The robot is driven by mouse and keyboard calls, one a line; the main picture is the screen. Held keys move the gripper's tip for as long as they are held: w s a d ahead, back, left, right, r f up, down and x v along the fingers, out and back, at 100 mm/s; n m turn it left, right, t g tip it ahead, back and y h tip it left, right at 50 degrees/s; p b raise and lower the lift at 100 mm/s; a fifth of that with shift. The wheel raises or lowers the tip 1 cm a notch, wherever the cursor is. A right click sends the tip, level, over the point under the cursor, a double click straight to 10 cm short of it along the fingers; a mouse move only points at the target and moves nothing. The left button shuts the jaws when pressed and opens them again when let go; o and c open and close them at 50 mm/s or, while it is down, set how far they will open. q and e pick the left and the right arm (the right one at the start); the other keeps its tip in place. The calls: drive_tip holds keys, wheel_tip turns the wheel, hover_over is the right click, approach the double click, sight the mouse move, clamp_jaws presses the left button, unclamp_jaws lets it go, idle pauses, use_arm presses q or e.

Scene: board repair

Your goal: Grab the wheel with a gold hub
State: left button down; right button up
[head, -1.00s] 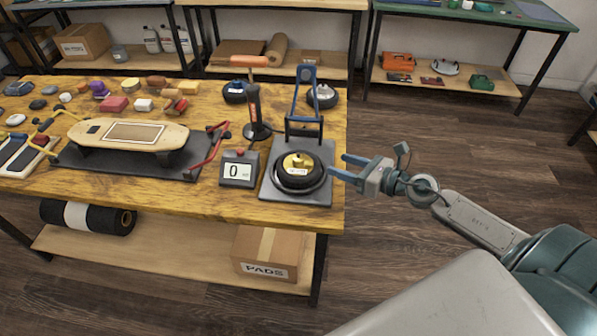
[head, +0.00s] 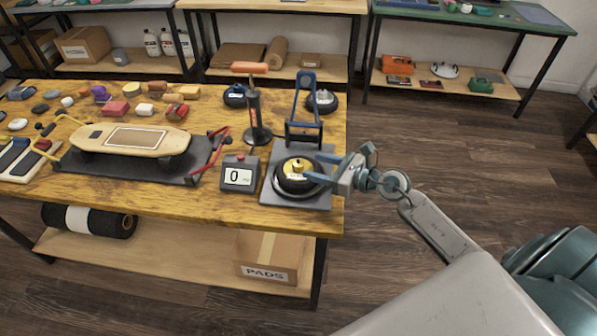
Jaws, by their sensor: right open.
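The wheel with a gold hub (head: 296,176) is a black wheel lying flat on the grey plate (head: 268,198) of a press-like stand with a blue frame, at the table's right end. My right gripper (head: 316,170) is open at the wheel's right side. Its blue-grey fingers reach over or beside the wheel's right edge. I cannot tell whether they touch it. My left gripper is not in view.
A box with a display reading 0 (head: 239,174) stands left of the wheel. Two other dark wheels (head: 235,96) (head: 322,101) lie behind. A tool on a stand (head: 256,115) and a skateboard (head: 130,138) on a dark mat are further left.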

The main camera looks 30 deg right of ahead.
sight(302, 164)
drive_tip(key=shift+f+p+x, duration=0.2)
drive_tip(key=shift+p+x, duration=0.35)
drive_tip(key=shift+x, duration=1.85)
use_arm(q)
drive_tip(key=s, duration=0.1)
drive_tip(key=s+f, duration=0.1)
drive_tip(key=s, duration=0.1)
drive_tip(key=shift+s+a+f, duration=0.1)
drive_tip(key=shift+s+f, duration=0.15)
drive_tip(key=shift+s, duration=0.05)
use_arm(e)
clamp_jaws()
